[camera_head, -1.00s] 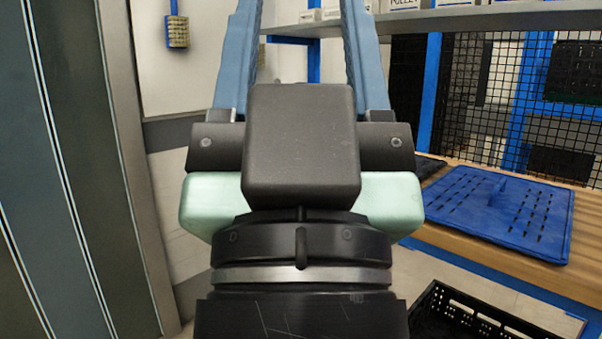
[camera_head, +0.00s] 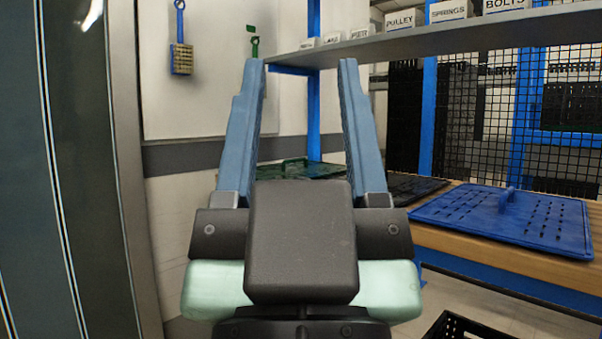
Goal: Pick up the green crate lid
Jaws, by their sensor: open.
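The green crate lid (camera_head: 296,170) lies at the far left end of the wooden bench, with a small raised handle on top. Its lower part is hidden behind my gripper. My gripper (camera_head: 303,62) is open and empty, its two blue fingers pointing up and away from me. In the picture the lid shows between the fingers, but it lies farther off and the gripper does not touch it.
A black lid (camera_head: 412,188) and a blue lid (camera_head: 512,219) lie on the bench (camera_head: 455,240) to the right. A shelf (camera_head: 430,36) with labelled boxes hangs above. A black crate (camera_head: 463,328) is at lower right. A grey panel (camera_head: 75,180) stands close on the left.

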